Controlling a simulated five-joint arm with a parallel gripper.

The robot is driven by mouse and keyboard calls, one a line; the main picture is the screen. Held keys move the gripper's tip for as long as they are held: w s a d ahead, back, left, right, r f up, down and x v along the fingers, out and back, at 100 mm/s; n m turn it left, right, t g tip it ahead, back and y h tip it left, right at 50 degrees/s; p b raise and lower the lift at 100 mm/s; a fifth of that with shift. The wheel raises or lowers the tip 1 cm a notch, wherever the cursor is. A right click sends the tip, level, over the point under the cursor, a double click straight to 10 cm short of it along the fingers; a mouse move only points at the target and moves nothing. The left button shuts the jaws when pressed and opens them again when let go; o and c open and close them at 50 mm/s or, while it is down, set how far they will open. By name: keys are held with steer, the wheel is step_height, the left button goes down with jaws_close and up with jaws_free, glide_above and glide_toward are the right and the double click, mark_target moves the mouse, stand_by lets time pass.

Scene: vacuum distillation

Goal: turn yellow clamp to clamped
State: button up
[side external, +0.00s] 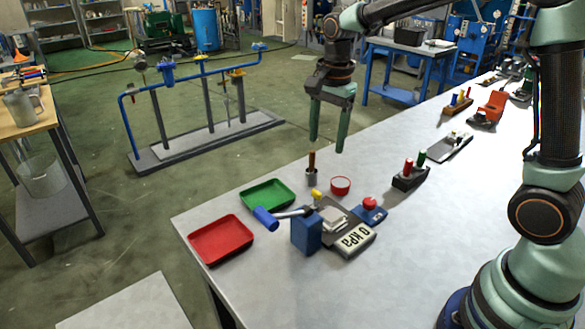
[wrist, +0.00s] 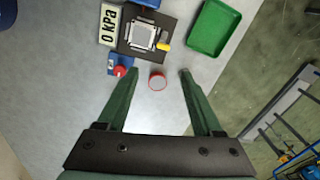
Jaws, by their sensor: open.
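The yellow clamp (side external: 316,194) is a small yellow piece at the edge of the dark apparatus plate on the table. In the wrist view the yellow clamp (wrist: 163,45) lies at the plate's lower right corner, beside a pale square block (wrist: 142,35). My gripper (side external: 327,146) is open and empty, pointing down well above the table. In the wrist view my gripper (wrist: 158,70) has its fingers wide apart, with the clamp beyond the fingertips. The gripper touches nothing.
A white display (side external: 354,239) reads 0 kPa. A blue block (side external: 306,233), a green tray (side external: 267,194) and a red tray (side external: 221,239) stand left. A small cup (side external: 311,177) holds a brown stick.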

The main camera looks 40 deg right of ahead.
steer(key=f, duration=0.5)
steer(key=w+f+m, duration=0.1)
steer(key=f, duration=0.3)
steer(key=f+m, duration=0.1)
steer(key=f, duration=0.4)
steer(key=shift+w+f+g, duration=0.3)
steer(key=shift+w+g, duration=0.1)
jaws_close()
